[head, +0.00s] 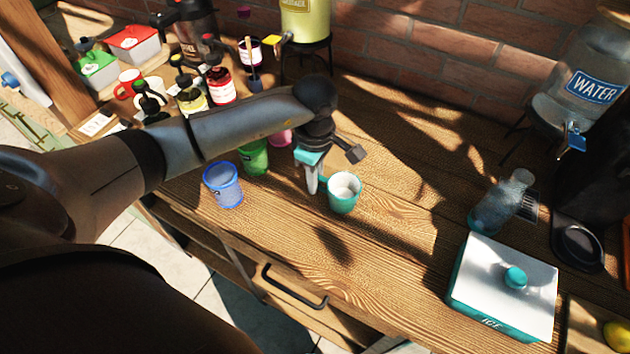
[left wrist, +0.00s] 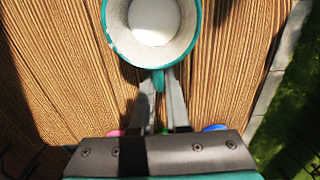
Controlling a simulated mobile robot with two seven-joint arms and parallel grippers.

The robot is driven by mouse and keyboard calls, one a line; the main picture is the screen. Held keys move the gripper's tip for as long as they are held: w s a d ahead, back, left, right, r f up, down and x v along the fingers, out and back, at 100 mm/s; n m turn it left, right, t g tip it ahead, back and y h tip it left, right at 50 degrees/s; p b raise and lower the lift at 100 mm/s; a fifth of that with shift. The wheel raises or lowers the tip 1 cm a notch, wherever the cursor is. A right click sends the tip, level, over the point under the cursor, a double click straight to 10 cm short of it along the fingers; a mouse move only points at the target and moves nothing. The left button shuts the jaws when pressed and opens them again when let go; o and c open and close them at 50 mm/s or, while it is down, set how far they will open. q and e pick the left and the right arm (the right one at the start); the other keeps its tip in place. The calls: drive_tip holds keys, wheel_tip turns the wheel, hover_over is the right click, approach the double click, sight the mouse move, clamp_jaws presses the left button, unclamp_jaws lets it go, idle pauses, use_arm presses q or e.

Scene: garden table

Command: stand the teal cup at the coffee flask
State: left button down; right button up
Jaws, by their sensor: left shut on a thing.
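The teal cup (head: 345,195) is upright, white inside and empty, at the middle of the wooden table. My left gripper (head: 313,182) is shut on its handle from the left side. In the left wrist view the cup (left wrist: 108,40) is seen from above, its handle (left wrist: 158,80) between the two fingertips (left wrist: 162,90). I cannot tell whether its base touches the wood. A dark flask (head: 195,38) with a label I cannot read surely stands at the back left. A large black vessel (head: 608,165) is cut off at the right edge; I cannot tell which is the coffee flask.
Blue (head: 223,185) and green (head: 254,158) cups stand left of the gripper, a pink one (head: 281,138) behind. Bottles crowd the back left.

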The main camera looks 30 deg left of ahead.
use_arm(q)
drive_tip(key=shift+f, duration=0.5)
drive_tip(key=shift+f, duration=0.15)
drive_tip(key=c, duration=0.9)
unclamp_jaws()
